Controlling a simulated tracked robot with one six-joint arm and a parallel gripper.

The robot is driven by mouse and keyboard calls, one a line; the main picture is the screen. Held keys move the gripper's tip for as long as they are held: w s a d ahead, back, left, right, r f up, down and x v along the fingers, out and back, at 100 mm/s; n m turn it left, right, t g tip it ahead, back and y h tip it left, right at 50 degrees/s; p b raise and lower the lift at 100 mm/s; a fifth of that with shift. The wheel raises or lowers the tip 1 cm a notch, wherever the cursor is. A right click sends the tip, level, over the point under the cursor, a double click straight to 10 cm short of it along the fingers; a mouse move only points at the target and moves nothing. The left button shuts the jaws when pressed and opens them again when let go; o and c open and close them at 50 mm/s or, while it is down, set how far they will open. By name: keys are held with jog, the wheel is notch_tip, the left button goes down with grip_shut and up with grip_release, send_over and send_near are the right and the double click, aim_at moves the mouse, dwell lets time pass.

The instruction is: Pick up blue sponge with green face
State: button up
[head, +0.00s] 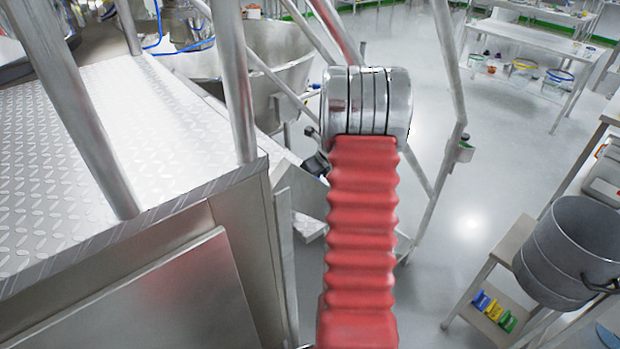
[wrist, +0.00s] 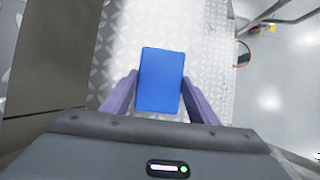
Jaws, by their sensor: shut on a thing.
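The blue sponge (wrist: 160,80) shows in the wrist view as a blue rectangular block, its blue face toward the camera. No green face can be seen from here. My gripper (wrist: 160,101) has its two purple fingers on the left and right sides of the sponge and is shut on it. Below the sponge in that view is a patterned metal plate; the gap between them is hard to judge. In the head view neither the sponge nor my gripper shows; my red-sleeved arm fills the middle.
A diamond-plate platform (head: 130,140) with metal rails stands at left. A large steel vessel (head: 270,60) is behind it. At right, a grey bucket (head: 572,255) stands on a bench above a shelf with small coloured items (head: 495,309). Grey floor (head: 460,200) is open between.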

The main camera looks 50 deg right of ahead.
jog(key=shift+s+t, duration=0.2)
jog(key=shift+t, duration=0.2)
jog(key=shift+s+t, duration=0.15)
jog(key=shift+t, duration=0.25)
jog(key=shift+a+f, duration=0.1)
jog(key=shift+s+t, duration=0.15)
jog(key=shift+t, duration=0.15)
jog(key=s+r, duration=0.3)
jog(key=r, duration=0.8)
jog(key=s+a+g, duration=0.1)
jog(key=s, duration=0.9)
jog(key=s+a+r+g, duration=0.1)
jog(key=s+g, duration=0.1)
jog(key=s, duration=0.9)
jog(key=shift+a+r, duration=0.3)
